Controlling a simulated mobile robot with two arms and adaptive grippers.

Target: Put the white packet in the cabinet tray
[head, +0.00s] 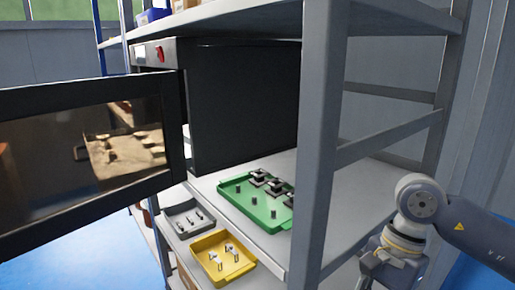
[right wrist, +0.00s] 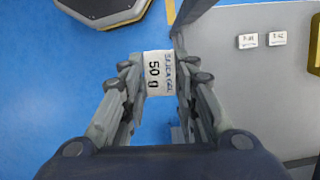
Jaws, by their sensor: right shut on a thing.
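The white packet (right wrist: 158,74), printed "SILICA GEL 50 g", is between the fingertips of my right gripper (right wrist: 160,78) in the right wrist view. The gripper is shut on it, and blue floor lies below. In the head view my right gripper (head: 378,272) is at the bottom right, outside the grey rack post; the packet cannot be made out there. The dark cabinet (head: 245,105) stands on the rack with its windowed door (head: 90,150) swung open to the left. A brownish tray shape with small items (head: 125,155) shows in the door's window; I cannot tell whether it is a reflection. My left gripper is out of view.
A green tray (head: 232,189) with black parts and pegs is on the shelf right of the cabinet. A grey tray (head: 172,217) and yellow tray (head: 204,268) are in front. The rack post (head: 318,150) stands between my right arm and the cabinet.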

